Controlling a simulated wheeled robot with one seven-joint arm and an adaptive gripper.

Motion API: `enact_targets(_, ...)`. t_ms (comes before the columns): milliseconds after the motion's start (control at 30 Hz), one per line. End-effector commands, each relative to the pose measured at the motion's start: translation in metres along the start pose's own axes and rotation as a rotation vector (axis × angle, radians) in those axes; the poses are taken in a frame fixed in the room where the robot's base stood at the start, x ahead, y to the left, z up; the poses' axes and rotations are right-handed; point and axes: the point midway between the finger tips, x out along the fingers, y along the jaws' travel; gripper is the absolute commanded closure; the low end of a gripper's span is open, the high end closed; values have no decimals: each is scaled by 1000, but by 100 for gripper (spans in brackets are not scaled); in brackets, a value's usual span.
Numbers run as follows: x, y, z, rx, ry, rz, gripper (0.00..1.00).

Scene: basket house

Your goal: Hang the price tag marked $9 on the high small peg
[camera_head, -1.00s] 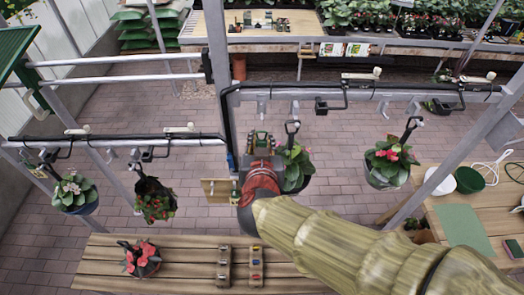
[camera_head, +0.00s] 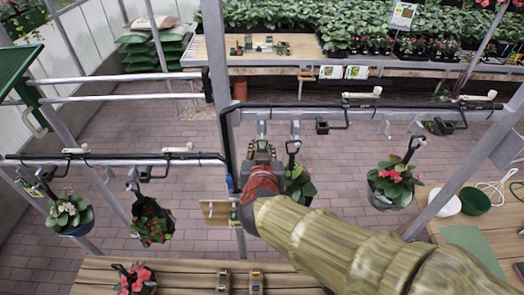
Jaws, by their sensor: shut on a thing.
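My gripper (camera_head: 262,151) is in the middle of the head view, just below the high rail (camera_head: 350,112) and right of the grey upright post. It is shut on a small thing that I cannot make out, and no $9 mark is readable. Small pale pegs (camera_head: 295,128) hang along the high rail, one just above and right of my gripper. Another peg is close above the fingertips. A lower rail (camera_head: 110,161) runs on the left.
Potted plants hang at left (camera_head: 68,212), centre-left (camera_head: 152,220) and right (camera_head: 392,182); another (camera_head: 298,180) hangs partly behind my arm. A wooden board (camera_head: 214,213) is at the post. A slatted table (camera_head: 190,272) lies below. Brick floor shows between.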

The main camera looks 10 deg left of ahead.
Motion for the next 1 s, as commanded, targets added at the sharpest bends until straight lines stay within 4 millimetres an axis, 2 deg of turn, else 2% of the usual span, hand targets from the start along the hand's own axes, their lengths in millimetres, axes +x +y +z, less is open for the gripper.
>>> enact_targets(1000, 7, 0, -3, 0, 1, 1, 91)
